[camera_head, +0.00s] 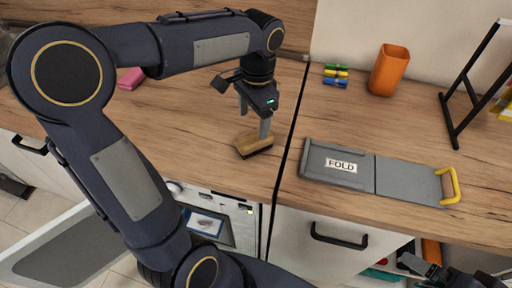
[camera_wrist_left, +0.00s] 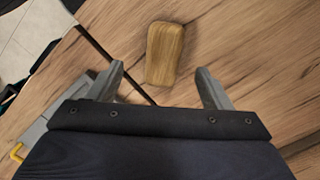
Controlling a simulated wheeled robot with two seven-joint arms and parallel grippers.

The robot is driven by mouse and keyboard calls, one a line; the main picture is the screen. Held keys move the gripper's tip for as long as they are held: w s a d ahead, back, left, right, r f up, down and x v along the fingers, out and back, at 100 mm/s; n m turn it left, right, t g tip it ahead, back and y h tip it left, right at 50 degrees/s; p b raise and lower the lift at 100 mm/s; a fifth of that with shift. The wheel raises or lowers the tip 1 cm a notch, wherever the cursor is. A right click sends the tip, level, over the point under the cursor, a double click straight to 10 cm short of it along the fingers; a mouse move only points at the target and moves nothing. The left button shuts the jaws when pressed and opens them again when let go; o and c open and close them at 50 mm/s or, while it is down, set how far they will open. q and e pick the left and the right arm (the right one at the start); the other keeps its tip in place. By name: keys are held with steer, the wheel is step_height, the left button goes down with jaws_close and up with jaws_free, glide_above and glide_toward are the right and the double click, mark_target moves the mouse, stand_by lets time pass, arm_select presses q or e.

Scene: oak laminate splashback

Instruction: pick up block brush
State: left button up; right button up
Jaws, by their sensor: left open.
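The block brush (camera_head: 254,143) has a tan wooden block with a dark underside. It lies on the wooden counter near the front edge, just left of the dark seam. My left gripper (camera_head: 256,124) points down right at it in the head view, and its finger hides part of the brush. In the left wrist view the wooden block (camera_wrist_left: 165,53) shows ahead of and between the two spread fingers (camera_wrist_left: 162,82), with nothing gripped. Part of my right gripper (camera_head: 421,266) shows at the bottom right, low in front of the counter; its jaw state is unclear.
A grey folding board (camera_head: 405,179) marked FOLD, with a yellow handle (camera_head: 453,185), lies right of the seam. An orange cup (camera_head: 389,70), coloured clips (camera_head: 335,75) and a black rack (camera_head: 462,90) stand behind. A pink block (camera_head: 131,78) lies left. An open door (camera_head: 70,243) is below.

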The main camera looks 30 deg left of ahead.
mark_target(254, 136)
arm_select(q)
steer(key=shift+w+d+f, duration=0.2)
steer(key=shift+w+f, duration=0.3)
steer(key=shift+w, duration=0.15)
steer(key=shift+w+f+m, duration=0.1)
steer(key=shift+f+m, duration=0.2)
steer(key=f, duration=0.7)
steer(key=shift+s+a, duration=0.3)
steer(key=shift+s, duration=0.1)
steer(key=shift+c, duration=0.2)
steer(key=c, duration=1.1)
steer(key=shift+c, duration=0.2)
steer(key=shift+r, duration=0.1)
